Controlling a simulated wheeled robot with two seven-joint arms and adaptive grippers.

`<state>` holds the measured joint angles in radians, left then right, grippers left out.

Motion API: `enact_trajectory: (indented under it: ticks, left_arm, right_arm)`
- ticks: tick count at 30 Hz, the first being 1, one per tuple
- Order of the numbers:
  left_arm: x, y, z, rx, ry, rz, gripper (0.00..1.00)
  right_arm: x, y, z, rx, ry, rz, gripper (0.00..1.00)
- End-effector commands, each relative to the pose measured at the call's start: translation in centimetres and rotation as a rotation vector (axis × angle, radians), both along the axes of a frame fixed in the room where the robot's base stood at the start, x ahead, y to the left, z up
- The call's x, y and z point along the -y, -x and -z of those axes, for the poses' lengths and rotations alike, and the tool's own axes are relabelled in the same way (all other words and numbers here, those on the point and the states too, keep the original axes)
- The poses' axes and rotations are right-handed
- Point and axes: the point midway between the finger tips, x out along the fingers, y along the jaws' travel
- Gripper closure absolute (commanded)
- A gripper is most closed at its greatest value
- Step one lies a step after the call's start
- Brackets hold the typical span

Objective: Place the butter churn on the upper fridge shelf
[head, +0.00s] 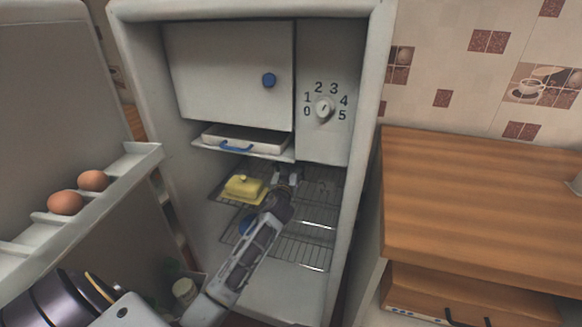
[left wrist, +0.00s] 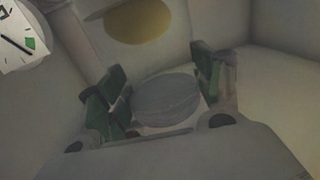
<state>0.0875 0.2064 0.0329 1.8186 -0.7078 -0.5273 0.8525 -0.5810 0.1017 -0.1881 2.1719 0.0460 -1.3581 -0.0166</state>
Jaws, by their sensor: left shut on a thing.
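My left arm reaches into the open fridge, and its gripper (head: 287,178) is at the upper wire shelf (head: 318,190), to the right of a yellow butter dish. In the left wrist view, the left gripper (left wrist: 160,90) is shut on a grey, rounded, ribbed thing (left wrist: 167,98), which I take for the butter churn. It sits between the green-padded fingers. In the head view the gripper mostly hides it, and I cannot tell whether it touches the shelf. My right gripper is not in view.
The yellow butter dish (head: 243,188) stands on the upper shelf at left. A blue round thing (head: 246,224) shows lower down. A tray with a blue handle (head: 240,141) hangs above. The open door (head: 90,215) holds eggs at left. A wooden counter (head: 480,195) stands right.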

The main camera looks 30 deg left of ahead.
Motion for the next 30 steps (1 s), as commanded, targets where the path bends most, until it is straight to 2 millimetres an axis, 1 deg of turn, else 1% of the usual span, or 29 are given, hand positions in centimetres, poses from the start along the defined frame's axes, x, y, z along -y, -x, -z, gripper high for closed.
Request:
enact_trajectory:
  ticks: [1, 13, 17, 23, 29, 30]
  left_arm:
    - [-0.1, -0.2, -0.3, 0.005, -0.002, 0.001, 0.81]
    - [-0.1, -0.3, -0.3, 0.005, -0.002, 0.001, 0.81]
    - [-0.3, -0.7, -0.3, 0.005, -0.003, 0.001, 0.81]
    - [-0.8, -2.1, -0.3, 0.005, -0.004, 0.001, 0.81]
    - [-1.5, -3.5, -0.3, 0.005, -0.004, 0.0, 0.81]
    - [-1.5, -3.5, 0.2, 0.003, -0.003, 0.001, 0.81]
  right_arm:
    - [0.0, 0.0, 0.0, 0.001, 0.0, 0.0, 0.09]
    - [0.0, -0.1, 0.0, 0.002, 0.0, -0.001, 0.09]
    - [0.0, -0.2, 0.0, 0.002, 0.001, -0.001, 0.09]
    - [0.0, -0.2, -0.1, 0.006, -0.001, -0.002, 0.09]
    - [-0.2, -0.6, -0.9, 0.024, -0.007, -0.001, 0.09]
    - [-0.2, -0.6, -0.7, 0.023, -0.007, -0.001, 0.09]
